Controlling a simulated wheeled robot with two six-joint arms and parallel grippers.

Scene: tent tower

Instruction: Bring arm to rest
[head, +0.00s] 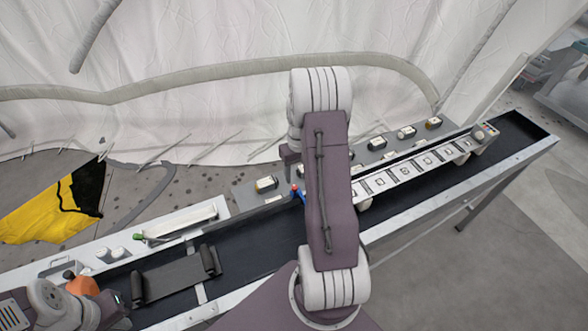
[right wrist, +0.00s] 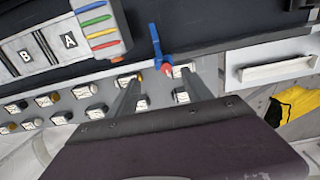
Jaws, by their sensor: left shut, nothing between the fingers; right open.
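My right arm (head: 325,190) stands bent over the middle of the dark belt in the head view, its elbow high. Its gripper is mostly hidden behind the arm there. In the right wrist view the right gripper (right wrist: 165,78) is open, with its two fingers apart. A blue-and-red object (right wrist: 162,58) shows beyond the fingertips; I cannot tell whether it touches them. It also shows in the head view (head: 297,191) at the belt's edge. My left gripper (head: 118,305) is shut and empty at the lower left, partly cut off by the frame.
A lettered white strip (head: 405,172) lies along the long dark belt (head: 510,135). Small labelled blocks (head: 406,132) stand behind it. A dark rack (head: 172,278) and an orange object (head: 82,286) are near my left gripper. A yellow-black cloth (head: 60,208) lies on the floor.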

